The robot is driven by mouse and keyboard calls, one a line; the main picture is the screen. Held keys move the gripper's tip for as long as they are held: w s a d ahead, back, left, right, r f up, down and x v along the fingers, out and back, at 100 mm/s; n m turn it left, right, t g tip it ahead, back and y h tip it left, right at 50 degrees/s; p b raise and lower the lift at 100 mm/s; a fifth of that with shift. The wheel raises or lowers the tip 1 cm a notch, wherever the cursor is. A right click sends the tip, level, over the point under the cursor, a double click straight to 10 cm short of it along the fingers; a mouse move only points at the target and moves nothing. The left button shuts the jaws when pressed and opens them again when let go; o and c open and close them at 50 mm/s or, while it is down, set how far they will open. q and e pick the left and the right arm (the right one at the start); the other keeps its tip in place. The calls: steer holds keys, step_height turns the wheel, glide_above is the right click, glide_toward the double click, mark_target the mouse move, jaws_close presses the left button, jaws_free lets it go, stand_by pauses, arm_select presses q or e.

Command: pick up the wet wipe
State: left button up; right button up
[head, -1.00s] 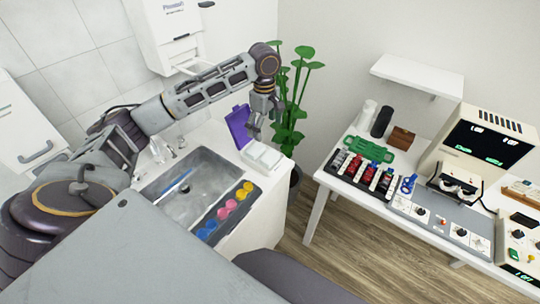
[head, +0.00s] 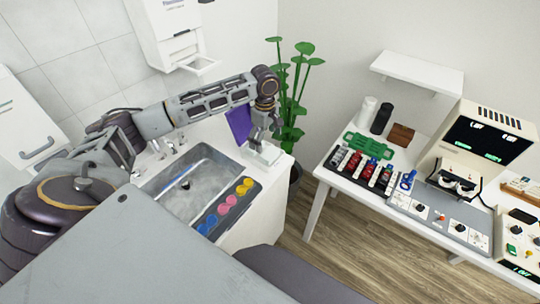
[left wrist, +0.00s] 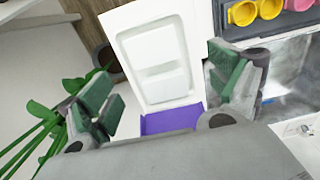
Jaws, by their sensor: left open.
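A white rectangular item with a raised pale block on it, seemingly the wet wipe pack (head: 268,155), lies at the right end of the sink counter. In the left wrist view the white item (left wrist: 155,65) lies between and beyond the fingers. A purple panel (head: 238,124) stands upright at its back edge; it also shows in the left wrist view (left wrist: 170,120). My left gripper (head: 258,142) is open and points down just above the white item. Its green-padded fingers (left wrist: 165,90) are apart with nothing between them. I cannot tell whether they touch it. My right gripper is not in view.
A sink (head: 187,187) and a dark tray (head: 212,222) of coloured cups lie left of the white item. A green plant (head: 290,95) stands close behind the gripper. A white table (head: 327,174) with instruments stands to the right, across open floor.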

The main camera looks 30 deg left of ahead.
mark_target(266, 151)
arm_select(q)
steer(key=shift+f, duration=0.7)
steer(key=shift+w+a+f, duration=0.1)
steer(key=shift+w+f, duration=0.1)
steer(key=shift+f, duration=1.1)
steer(key=shift+w+a+f, duration=0.1)
steer(key=shift+w+f, duration=0.05)
steer(key=shift+f, duration=1.15)
steer(key=c, duration=0.8)
